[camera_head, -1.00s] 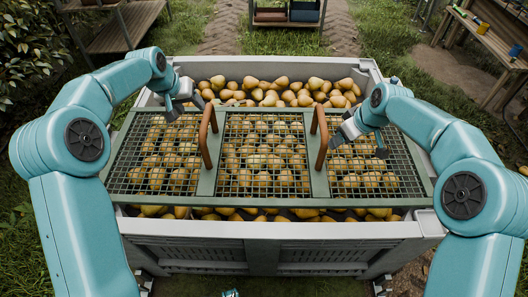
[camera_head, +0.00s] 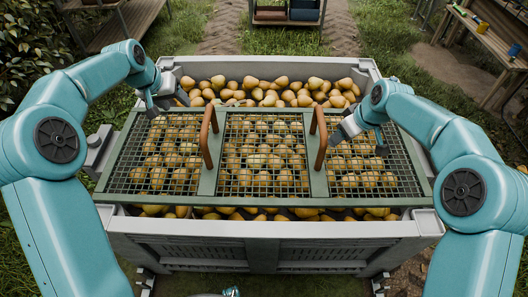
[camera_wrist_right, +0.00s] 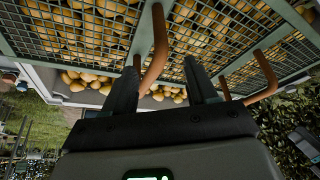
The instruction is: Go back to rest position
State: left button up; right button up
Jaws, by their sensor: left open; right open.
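My left gripper (camera_head: 166,102) is open and empty at the back left of the crate, above the far left corner of the grid lid, apart from the handles. My right gripper (camera_head: 362,141) is open over the right part of the lid, close to the right brown handle (camera_head: 321,140). In the right wrist view, my right gripper's two dark fingers (camera_wrist_right: 160,90) stand apart, with a brown handle (camera_wrist_right: 157,50) showing between and beyond them. I cannot tell whether they touch it. The left brown handle (camera_head: 208,137) is free.
The green wire-grid lid (camera_head: 218,180) lies across a grey crate (camera_head: 200,228) full of pears (camera_head: 270,92). A wooden bench (camera_head: 485,40) stands at the right, shelves (camera_head: 120,30) at the back left, and a cart with bins (camera_head: 288,14) at the back. Grass surrounds the crate.

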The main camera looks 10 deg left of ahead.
jog(key=s+d+r+p, duration=0.1)
jog(key=s+d+r, duration=0.1)
jog(key=d+r, duration=0.2)
jog(key=shift+s+r, duration=0.15)
jog(key=shift+r, duration=0.15)
dwell(0.5)
jog(key=shift+d, duration=0.1)
dwell(0.4)
